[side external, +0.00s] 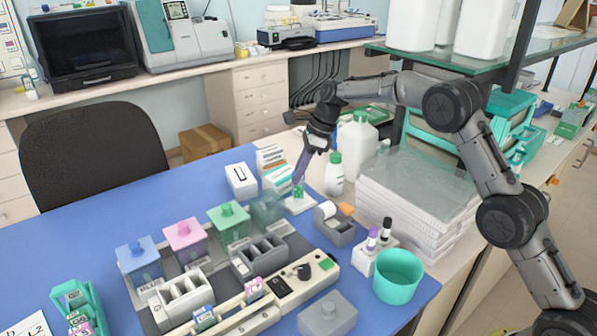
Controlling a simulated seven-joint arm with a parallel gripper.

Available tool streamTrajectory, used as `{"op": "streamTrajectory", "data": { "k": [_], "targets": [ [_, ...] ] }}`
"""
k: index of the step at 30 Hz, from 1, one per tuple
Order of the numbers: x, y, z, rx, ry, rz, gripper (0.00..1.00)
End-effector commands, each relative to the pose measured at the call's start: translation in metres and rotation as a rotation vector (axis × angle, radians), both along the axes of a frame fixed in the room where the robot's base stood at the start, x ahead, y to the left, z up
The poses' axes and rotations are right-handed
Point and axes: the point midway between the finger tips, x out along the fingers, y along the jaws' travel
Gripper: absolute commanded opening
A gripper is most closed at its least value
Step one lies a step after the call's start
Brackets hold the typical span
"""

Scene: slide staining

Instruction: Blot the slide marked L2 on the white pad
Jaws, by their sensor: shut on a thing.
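My gripper (300,178) points down over the white pad (301,208) near the back right of the blue mat. It is shut on a small slide with green on it (297,191), whose lower end is at or just above the pad. I cannot tell whether it touches. The slide's mark is too small to read. A paper card (30,326) at the bottom left shows "L2".
Lidded blue (139,259), pink (185,240) and green (229,222) jars stand in a row left of the pad. A grey slotted rack (259,258), tape dispenser (335,224), white bottle (334,174) and teal cup (398,276) stand nearby. The mat's left part is clear.

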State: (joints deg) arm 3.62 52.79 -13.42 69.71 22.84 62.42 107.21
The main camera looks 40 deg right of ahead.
Motion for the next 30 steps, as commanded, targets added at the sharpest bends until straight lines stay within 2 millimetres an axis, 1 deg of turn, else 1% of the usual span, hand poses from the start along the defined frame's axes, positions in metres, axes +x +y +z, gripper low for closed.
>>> {"op": "streamTrajectory", "data": {
  "k": [30],
  "targets": [
    [0.0001, 0.0001, -0.0079, 0.0, 0.0, 0.0, 0.0]
  ]
}}
